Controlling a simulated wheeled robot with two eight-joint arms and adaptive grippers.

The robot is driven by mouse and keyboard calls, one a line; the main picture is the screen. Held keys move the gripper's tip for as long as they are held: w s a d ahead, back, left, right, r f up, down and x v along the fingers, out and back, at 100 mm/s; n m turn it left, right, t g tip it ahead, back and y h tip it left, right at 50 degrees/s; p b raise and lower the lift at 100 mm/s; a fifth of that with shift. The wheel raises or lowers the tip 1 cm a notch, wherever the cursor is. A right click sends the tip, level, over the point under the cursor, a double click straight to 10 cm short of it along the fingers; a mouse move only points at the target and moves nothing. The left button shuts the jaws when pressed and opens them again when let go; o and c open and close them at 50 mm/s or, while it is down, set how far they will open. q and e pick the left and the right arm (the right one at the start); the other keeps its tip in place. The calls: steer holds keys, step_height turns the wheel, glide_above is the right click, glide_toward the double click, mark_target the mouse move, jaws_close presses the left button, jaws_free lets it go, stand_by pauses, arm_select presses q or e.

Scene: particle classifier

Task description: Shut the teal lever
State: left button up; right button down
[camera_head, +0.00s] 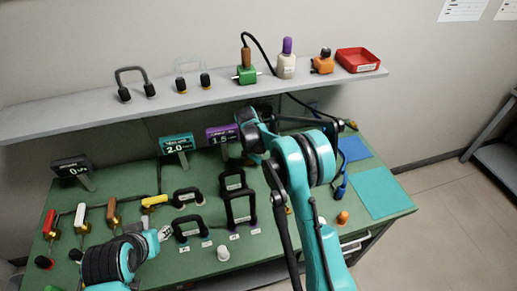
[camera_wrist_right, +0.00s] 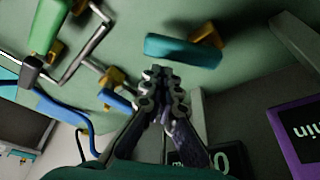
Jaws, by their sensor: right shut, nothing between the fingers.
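The teal lever (camera_wrist_right: 183,50) shows in the right wrist view, lying sideways with its brass mount at its right end. In the head view I cannot make it out behind my right arm. My right gripper (camera_wrist_right: 160,84) is shut and empty, its fingertips just below the teal handle in the picture; whether they touch it I cannot tell. In the head view the right gripper (camera_head: 336,124) reaches over the back right of the table. My left gripper (camera_head: 164,234) is low at the left, its fingers too small to read.
The green table (camera_head: 205,262) carries red, white, brown and yellow levers at the left, and black handles in the middle. A blue lever (camera_wrist_right: 62,112) and a green lever (camera_wrist_right: 48,25) stand beside the teal one. A purple display (camera_wrist_right: 298,130) is at the wrist view's right. A shelf (camera_head: 60,118) runs behind.

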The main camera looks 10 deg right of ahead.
mark_target(257, 161)
steer(key=shift+x, duration=0.9)
steer(key=shift+f, duration=0.2)
steer(key=shift+s+a+m, duration=0.1)
steer(key=shift+s+m, duration=0.05)
steer(key=shift+m, duration=0.15)
steer(key=m, duration=0.1)
steer(key=s+a+m+g, duration=0.1)
steer(key=m+b, duration=0.1)
steer(key=m, duration=0.1)
steer(key=shift+s+a+h, duration=0.25)
steer(key=shift+a+h, duration=0.05)
steer(key=shift+s+a, duration=0.35)
steer(key=shift+a, duration=0.25)
steer(key=shift+a+b, duration=0.15)
steer(key=shift+b, duration=0.15)
steer(key=shift+r, duration=0.1)
